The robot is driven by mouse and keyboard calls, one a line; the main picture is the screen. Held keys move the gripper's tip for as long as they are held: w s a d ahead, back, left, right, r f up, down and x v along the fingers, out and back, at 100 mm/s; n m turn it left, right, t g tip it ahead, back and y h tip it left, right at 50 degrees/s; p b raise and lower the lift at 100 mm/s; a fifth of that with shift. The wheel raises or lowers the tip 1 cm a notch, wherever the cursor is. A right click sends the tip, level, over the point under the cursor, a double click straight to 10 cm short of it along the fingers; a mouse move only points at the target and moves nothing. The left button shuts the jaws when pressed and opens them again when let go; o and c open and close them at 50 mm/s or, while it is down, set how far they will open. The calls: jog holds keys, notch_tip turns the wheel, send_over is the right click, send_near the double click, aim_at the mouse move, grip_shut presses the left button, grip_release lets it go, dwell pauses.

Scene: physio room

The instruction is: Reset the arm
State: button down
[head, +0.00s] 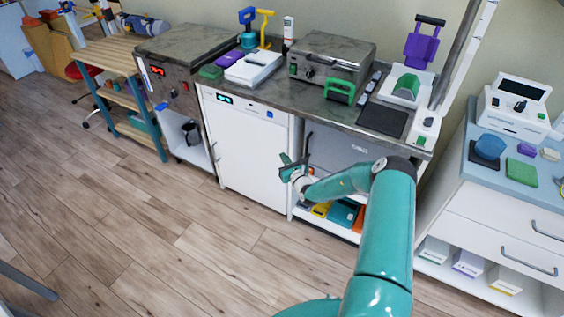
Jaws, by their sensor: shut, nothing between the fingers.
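My teal arm rises from the bottom of the head view, bends at an elbow near the counter's right side, and reaches back to the left. My gripper (288,166) is at its end, in front of the white cabinet door and the open shelf beside it. The gripper is small in the view; its fingers are shut and hold nothing. It appears apart from the cabinet, though the exact gap cannot be told.
A white drawer unit (500,232) stands right. A wooden shelf rack (107,56) stands left. The wooden floor (130,215) at left is clear.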

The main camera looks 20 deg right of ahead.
jog(key=s+a+r+n+g+y, duration=0.35)
jog(key=a+r+n+y, duration=0.55)
jog(key=a+r+n, duration=0.45)
jog(key=s+a+r+n+g+y, duration=0.2)
jog(key=s+a+r+n+g, duration=0.7)
jog(key=r, duration=0.3)
jog(key=s+a+r+n+g+h, duration=0.1)
jog(key=s+r+n+h, duration=0.3)
jog(key=s, duration=0.4)
jog(key=s+a+r+n+g+h, duration=0.1)
jog(key=s+r+n+g+h, duration=0.1)
jog(key=s+r+n, duration=0.45)
jog(key=s+d+r+n+t+h, duration=0.1)
jog(key=s+d+r+h, duration=0.1)
jog(key=s, duration=0.7)
jog(key=s+d+r+n+t+h, duration=0.1)
jog(key=s+d+r+t+h, duration=0.1)
jog(key=s+d, duration=0.5)
jog(key=s+r+h, duration=0.1)
jog(key=s+h, duration=0.1)
jog(key=shift+h, duration=0.3)
